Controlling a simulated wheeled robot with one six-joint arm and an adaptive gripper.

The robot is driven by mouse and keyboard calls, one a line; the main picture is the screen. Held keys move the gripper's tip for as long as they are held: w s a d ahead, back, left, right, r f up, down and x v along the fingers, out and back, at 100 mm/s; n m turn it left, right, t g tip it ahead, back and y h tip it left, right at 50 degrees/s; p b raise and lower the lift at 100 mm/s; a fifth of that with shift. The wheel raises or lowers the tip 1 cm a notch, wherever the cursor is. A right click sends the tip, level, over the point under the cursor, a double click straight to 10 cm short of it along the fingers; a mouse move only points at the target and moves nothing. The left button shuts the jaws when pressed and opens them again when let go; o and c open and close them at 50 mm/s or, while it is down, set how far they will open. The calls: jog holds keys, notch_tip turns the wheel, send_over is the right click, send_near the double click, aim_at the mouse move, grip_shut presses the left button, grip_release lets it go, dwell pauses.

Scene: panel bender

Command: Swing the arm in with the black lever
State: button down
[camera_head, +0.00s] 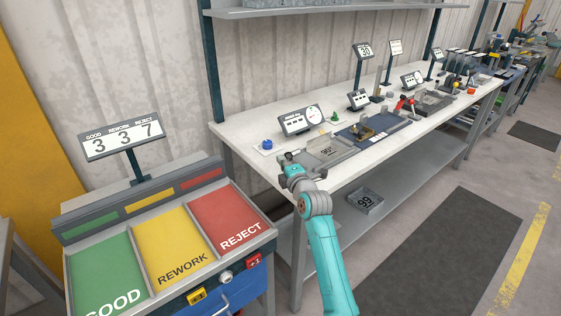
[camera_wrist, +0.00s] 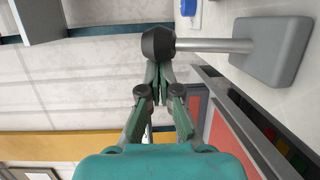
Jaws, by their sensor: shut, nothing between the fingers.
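The black lever shows in the wrist view as a round black knob (camera_wrist: 157,43) on a bare metal rod. The rod runs to a grey block (camera_wrist: 272,50) at the right of that view. My gripper (camera_wrist: 156,75) is shut and empty, with its fingertips right at the knob. I cannot tell whether they touch it. In the head view my gripper (camera_head: 289,163) is at the front left edge of the white bench (camera_head: 235,130), beside a grey plate fixture (camera_head: 335,146). My gripper and wrist hide the lever there. The arm to be swung cannot be made out clearly.
A blue button (camera_head: 267,145) and a small display (camera_head: 298,122) stand behind the gripper. A blue-grey fixture (camera_head: 387,127) and several displays line the bench to the right. The sorting station (camera_head: 110,262) with green, yellow and red fields is at left. The floor mat (camera_head: 450,250) is clear.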

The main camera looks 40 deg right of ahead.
jog(key=shift+s+d, duration=0.1)
jog(key=shift+s, duration=0.45)
jog(key=shift+s+t, duration=0.2)
jog(key=shift+t, duration=0.2)
jog(key=shift+s+m+t, duration=0.3)
jog(key=shift+s+t, duration=0.1)
jog(key=shift+s+d+f, duration=0.1)
jog(key=shift+s+f, duration=0.1)
jog(key=shift+s, duration=0.5)
jog(key=shift+s+f, duration=0.15)
jog(key=shift+s, duration=0.55)
jog(key=shift+w, duration=0.1)
